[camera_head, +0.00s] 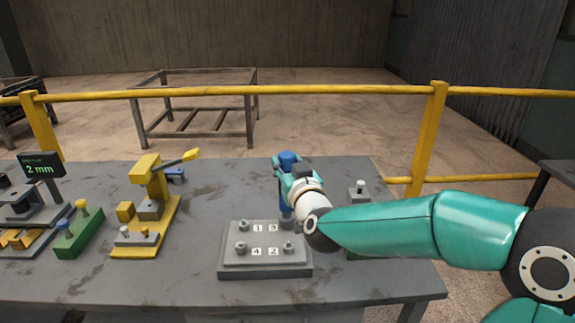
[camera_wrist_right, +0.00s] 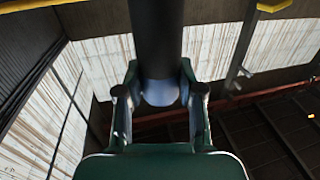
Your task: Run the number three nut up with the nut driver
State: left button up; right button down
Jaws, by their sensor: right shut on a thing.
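The grey nut plate (camera_head: 265,271) sits on the bench with labels 1, 3, 4 and 2 on its raised block. Nuts on studs show beside labels 1, 4 and 2. The number three corner, back right, is hidden behind the driver and my wrist. My right gripper (camera_head: 284,174) is shut on the upright nut driver (camera_head: 288,157), which has a blue top. The driver's lower end is at the number three corner; I cannot tell whether it touches the nut. In the right wrist view the dark driver (camera_wrist_right: 157,45) stands between the fingers (camera_wrist_right: 160,100). My left gripper is out of view.
A yellow lever press (camera_head: 149,185), a green block with two pegs (camera_head: 80,236) and a gauge reading 2 mm (camera_head: 41,168) stand on the left of the bench (camera_head: 205,190). A small post block (camera_head: 359,191) is right of my wrist. A yellow rail (camera_head: 330,89) runs behind.

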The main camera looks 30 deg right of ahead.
jog(key=shift+f+b, duration=0.55)
jog(key=shift+b, duration=0.15)
dwell(0.9)
jog(key=shift+f, duration=0.25)
dwell(0.5)
jog(key=shift+r, duration=0.1)
jog(key=shift+r+p, duration=2.85)
jog(key=shift+r, duration=0.9)
jog(key=shift+f, duration=0.1)
